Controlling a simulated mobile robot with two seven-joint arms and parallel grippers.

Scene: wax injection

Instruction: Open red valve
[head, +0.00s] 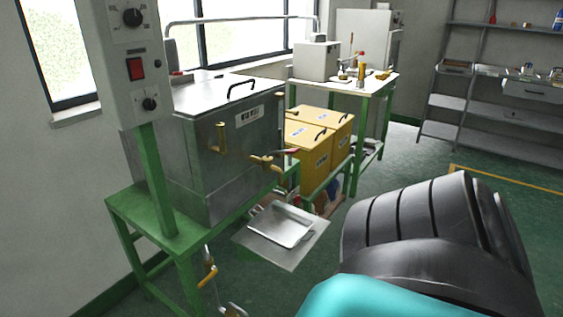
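A valve with a small red handle (287,152) sticks out from the front right of the steel tank (180,150). Its brass body (264,162) joins the tank's front face low down. The red handle lies roughly level and points right. Another small red part (361,55) shows on the white table at the back, too small to make out well. Neither of my grippers shows. A black ribbed part and a teal part of my own arm fill the lower right.
The tank stands on a green frame (160,235) with a control box (130,60) on a post. A metal tray (283,228) sits below the valve. Yellow boxes (308,145) stand behind. Grey shelves (490,110) stand at right; green floor (400,165) lies between.

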